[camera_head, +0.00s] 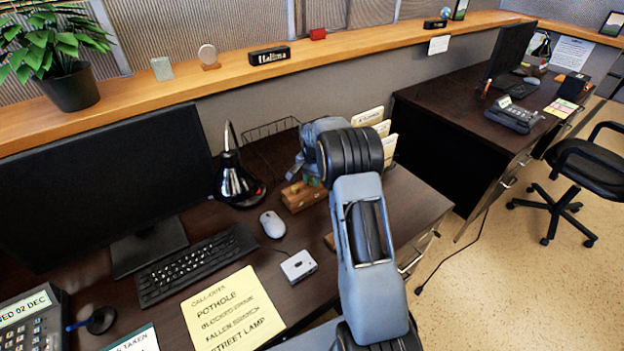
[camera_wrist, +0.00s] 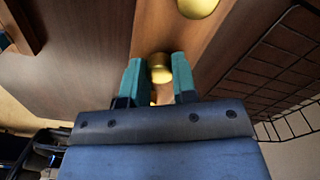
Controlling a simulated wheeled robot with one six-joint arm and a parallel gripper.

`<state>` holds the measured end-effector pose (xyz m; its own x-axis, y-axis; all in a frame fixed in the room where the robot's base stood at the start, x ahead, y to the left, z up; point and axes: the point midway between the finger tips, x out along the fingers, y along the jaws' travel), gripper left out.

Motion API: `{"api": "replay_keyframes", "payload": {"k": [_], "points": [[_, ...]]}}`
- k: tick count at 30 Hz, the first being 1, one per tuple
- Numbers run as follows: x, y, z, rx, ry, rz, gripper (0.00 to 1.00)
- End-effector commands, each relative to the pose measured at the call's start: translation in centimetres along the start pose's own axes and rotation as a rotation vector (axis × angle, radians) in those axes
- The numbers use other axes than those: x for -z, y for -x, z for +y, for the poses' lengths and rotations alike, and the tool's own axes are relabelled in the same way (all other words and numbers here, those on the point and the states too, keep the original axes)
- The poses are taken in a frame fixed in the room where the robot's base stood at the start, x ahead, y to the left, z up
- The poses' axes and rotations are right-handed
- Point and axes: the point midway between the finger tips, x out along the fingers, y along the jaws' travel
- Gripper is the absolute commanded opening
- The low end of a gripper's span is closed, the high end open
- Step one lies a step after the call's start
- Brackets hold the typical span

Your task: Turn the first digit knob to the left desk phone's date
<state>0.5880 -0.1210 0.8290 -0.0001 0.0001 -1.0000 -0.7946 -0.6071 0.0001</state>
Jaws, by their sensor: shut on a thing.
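A small wooden box (camera_head: 297,201) with brass knobs stands on the desk, right of the lamp. My gripper (camera_wrist: 158,76) is shut on a brass knob (camera_wrist: 160,68), one teal finger on each side. Another brass knob (camera_wrist: 197,6) shows at the top edge of the wrist view, apart from the fingers. In the head view my arm reaches over the desk to the box and partly hides it. The left desk phone (camera_head: 32,318) is at the lower left; its display reads "WED 02 DEC". Any marks around the knobs are too small to read.
A black lamp (camera_head: 236,182) stands close left of the box. A wire basket (camera_head: 270,130) is behind it; it also shows in the wrist view (camera_wrist: 275,70). A mouse (camera_head: 272,224), keyboard (camera_head: 195,264) and yellow call-outs sheet (camera_head: 232,312) lie in front. Another phone (camera_head: 514,115) is on the far desk.

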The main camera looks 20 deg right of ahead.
Motion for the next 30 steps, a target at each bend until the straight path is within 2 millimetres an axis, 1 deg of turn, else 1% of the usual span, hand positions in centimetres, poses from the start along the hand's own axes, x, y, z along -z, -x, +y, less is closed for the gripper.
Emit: {"api": "replay_keyframes", "payload": {"k": [17,18,25,30], "points": [[0.03,0.03,0.02,0.0,-0.027,0.001,0.02],[0.03,0.03,0.02,0.0,-0.027,0.001,0.29],[0.01,0.03,0.0,0.0,-0.026,0.0,0.51],[0.0,0.02,-0.01,0.0,-0.025,0.0,0.52]]}}
